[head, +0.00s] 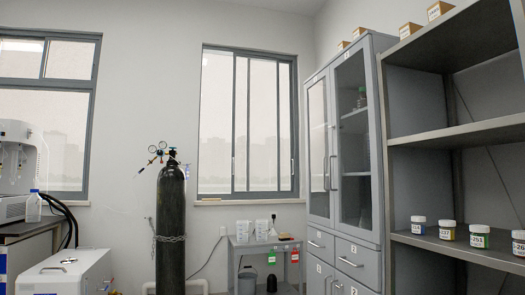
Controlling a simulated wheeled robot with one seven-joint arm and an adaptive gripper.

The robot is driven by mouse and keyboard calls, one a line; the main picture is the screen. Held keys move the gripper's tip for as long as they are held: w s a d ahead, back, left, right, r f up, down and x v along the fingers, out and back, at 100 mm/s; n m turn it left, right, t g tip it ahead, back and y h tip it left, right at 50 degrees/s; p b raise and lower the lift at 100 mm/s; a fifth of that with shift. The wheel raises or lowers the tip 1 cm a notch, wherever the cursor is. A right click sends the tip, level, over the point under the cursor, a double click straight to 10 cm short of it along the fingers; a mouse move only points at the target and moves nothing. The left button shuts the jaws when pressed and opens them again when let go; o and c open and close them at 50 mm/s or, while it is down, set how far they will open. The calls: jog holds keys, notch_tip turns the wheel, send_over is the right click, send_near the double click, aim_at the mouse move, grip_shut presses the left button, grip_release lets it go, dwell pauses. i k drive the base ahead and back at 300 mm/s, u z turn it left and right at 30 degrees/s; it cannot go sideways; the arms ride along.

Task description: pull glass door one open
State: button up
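A tall grey cabinet (375,249) stands right of centre. It has two glass doors in its upper part. The left glass door (317,125) and the right glass door (352,150) both look shut. Each has a vertical handle near the middle seam: the left handle (325,173) and the right handle (333,173) are side by side. Shelves and a small bottle (362,97) show behind the right glass. I cannot read which door is number one. My gripper is not in view.
An open grey shelf rack (455,133) with several labelled jars stands right of the cabinet. Drawers (352,256) lie below the glass doors. A dark gas cylinder (170,230) and a low grey table (240,243) with cups stand to the left.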

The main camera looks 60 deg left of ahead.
aim_at(319, 144)
jog(key=u, duration=1.4)
